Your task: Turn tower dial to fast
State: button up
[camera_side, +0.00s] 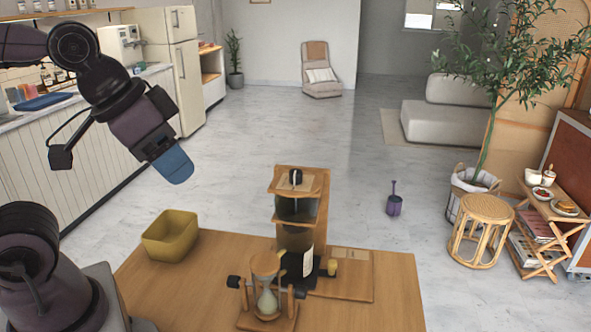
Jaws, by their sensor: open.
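The wooden tower (318,190) stands upright on the wooden table (205,300), right of centre, with dark glass parts and a bottle with a pale label low in its frame. A small black knob (296,177) shows on its top shelf; whether this is the dial, and where it points, I cannot tell. My gripper (178,170) has a blue end. It is in the air at upper left, well apart from the tower, angled downward and right. It is open and nothing shows in it.
An hourglass in a wooden stand (267,285) is directly in front of the tower. A yellow bin (170,236) sits at the table's back left. A wooden board (350,290) and a small yellow object (332,267) are right of the tower. The table between bin and tower is clear.

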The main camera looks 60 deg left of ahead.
jog(key=w+f+g, duration=0.1)
jog(key=w, duration=0.1)
jog(key=n+g, duration=0.5)
jog(key=n, duration=0.6)
send_near(296, 171)
notch_tip(296, 171, down, 10)
jog(key=shift+s+a+r, duration=0.1)
jog(key=shift+s+r, duration=0.05)
jog(key=c, duration=0.9)
jog(key=shift+c, duration=0.2)
